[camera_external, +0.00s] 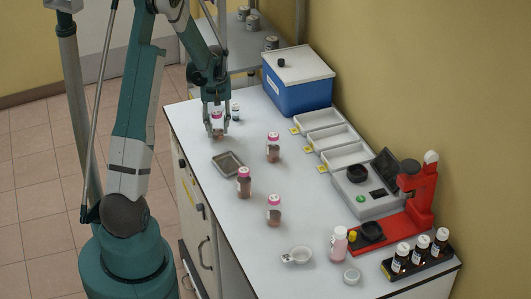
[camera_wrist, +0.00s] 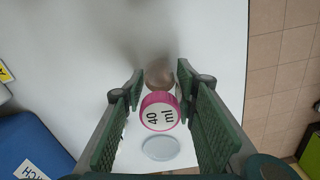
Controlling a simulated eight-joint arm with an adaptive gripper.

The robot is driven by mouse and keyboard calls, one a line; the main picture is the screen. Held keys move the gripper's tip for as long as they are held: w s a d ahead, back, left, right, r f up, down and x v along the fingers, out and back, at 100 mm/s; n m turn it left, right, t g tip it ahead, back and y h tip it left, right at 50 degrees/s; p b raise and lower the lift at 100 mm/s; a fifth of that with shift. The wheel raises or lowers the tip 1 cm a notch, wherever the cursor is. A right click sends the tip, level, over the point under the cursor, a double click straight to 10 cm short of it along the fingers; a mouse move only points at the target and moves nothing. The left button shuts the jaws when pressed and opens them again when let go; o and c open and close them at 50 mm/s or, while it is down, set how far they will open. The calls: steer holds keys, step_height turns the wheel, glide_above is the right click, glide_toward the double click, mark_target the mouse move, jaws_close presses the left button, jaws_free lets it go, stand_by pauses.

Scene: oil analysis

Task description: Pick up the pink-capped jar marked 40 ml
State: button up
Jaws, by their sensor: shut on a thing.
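The pink-capped jar marked 40 ml (camera_wrist: 160,112) is between my fingers in the wrist view, its cap facing the camera and its brownish body partly visible beyond it. In the external view this jar (camera_external: 217,131) is at the far left of the table, partly hidden by my fingers. My gripper (camera_external: 216,111) points down and is shut on the jar. I cannot tell whether the jar's base touches the table. Other pink-capped jars stand apart at the middle (camera_external: 273,149), left (camera_external: 244,184) and front (camera_external: 274,212); their markings are not readable.
A small bottle (camera_external: 235,112) stands close beside my gripper; a pale round disc (camera_wrist: 160,148) shows near the held jar. A shallow metal tray (camera_external: 240,157) lies in front. A blue box (camera_external: 297,95), white bins (camera_external: 332,137) and red device (camera_external: 424,190) line the right.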

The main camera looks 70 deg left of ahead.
mark_target(217, 113)
steer(key=shift+r, duration=0.15)
steer(key=shift+r, duration=4.85)
steer(key=shift+d, duration=0.1)
